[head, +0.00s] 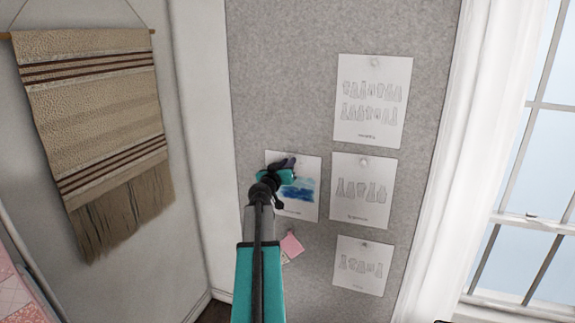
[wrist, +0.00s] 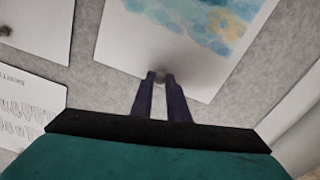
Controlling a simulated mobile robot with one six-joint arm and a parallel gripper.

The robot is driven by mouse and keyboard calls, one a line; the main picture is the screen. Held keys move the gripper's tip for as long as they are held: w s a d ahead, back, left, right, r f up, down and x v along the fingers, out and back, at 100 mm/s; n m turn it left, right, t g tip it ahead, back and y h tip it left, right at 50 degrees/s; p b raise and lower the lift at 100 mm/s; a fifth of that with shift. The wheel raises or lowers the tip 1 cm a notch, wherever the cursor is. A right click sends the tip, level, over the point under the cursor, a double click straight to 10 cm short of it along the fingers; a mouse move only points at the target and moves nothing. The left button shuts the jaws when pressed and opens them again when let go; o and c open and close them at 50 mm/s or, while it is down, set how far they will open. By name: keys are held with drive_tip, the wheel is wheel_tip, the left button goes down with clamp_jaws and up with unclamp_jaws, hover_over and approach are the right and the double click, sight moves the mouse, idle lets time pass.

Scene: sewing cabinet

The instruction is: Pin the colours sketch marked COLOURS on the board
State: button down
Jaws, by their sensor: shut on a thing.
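The colours sketch (head: 303,207) is a white sheet with a blue watercolour patch and a small caption too blurred to read. It lies against the grey board (head: 285,80), left of the middle pinned sheet. It also shows in the wrist view (wrist: 125,45), with blue and some yellow paint. My gripper (head: 287,167) covers its upper part in the head view. In the wrist view my gripper (wrist: 160,76) is shut on a small grey round pin head at the sheet's near edge. Whether the pin is in the board cannot be told.
Three sheets of garment drawings hang pinned in a column to the right: top (head: 372,125), middle (head: 362,207) and bottom (head: 360,280). Pink swatches (head: 291,245) hang below the colours sketch.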

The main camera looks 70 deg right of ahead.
drive_tip(key=c, duration=1.6)
unclamp_jaws()
drive_tip(key=shift+c, duration=0.2)
drive_tip(key=shift+a, duration=0.1)
drive_tip(key=a+b, duration=0.2)
drive_tip(key=a, duration=1.1)
drive_tip(key=shift+a, duration=0.3)
drive_tip(key=shift+w+f, duration=0.1)
drive_tip(key=shift+w, duration=0.1)
